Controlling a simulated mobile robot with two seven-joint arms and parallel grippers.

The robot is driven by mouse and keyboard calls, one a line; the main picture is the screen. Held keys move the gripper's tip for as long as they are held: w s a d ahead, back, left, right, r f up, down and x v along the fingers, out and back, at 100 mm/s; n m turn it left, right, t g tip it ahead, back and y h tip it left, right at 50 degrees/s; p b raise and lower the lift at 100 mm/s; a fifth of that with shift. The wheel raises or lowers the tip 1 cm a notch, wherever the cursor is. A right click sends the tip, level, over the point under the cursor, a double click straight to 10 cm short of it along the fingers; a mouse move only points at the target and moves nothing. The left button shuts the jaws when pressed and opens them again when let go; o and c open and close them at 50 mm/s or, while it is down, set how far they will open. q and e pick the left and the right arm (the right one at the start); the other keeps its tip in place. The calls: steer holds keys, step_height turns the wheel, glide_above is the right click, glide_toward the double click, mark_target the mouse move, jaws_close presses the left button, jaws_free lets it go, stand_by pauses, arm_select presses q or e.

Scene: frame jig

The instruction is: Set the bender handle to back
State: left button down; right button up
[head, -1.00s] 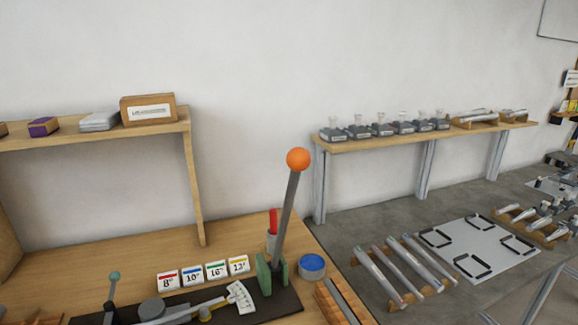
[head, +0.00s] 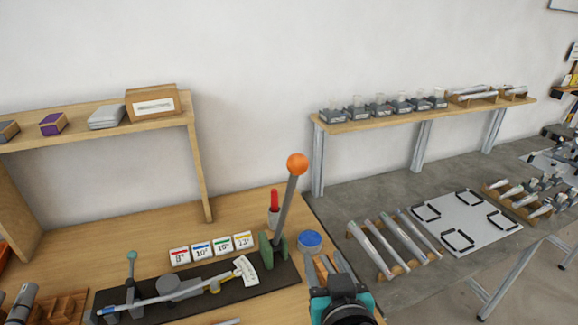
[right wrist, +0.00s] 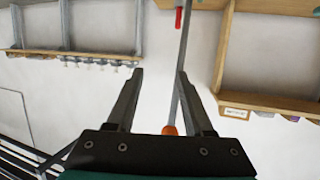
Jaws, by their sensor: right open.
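The bender's handle is a grey lever (head: 288,208) with an orange ball knob (head: 297,164). It rises from a green bracket (head: 273,250) on a dark base plate (head: 212,288) and leans slightly right at the top. My right gripper (head: 325,272) is in front of the handle and to its right, low in the head view. In the right wrist view its jaws (right wrist: 159,75) are apart. There the lever (right wrist: 183,45) shows beyond them, near the right finger, and the knob (right wrist: 170,130) is partly hidden by the gripper body. I cannot tell any contact. My left gripper is out of view.
Numbered cards (head: 212,247) line the bench behind the base plate. A grey table (head: 400,190) with tubes and a white jig board (head: 467,222) is to the right.

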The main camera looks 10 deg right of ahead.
mark_target(293, 187)
steer(key=w+a+r+t+y, duration=0.1)
steer(key=w+a+r+t, duration=0.2)
steer(key=r, duration=0.5)
steer(key=shift+t, duration=0.3)
steer(key=w+p, duration=0.1)
steer(key=w, duration=0.3)
steer(key=w+p, duration=0.1)
steer(key=w, duration=0.7)
steer(key=shift+w+d+f+p, duration=0.15)
steer(key=shift+f+p, duration=0.1)
steer(key=shift+p, duration=0.15)
steer(key=shift+w, duration=0.85)
jaws_close()
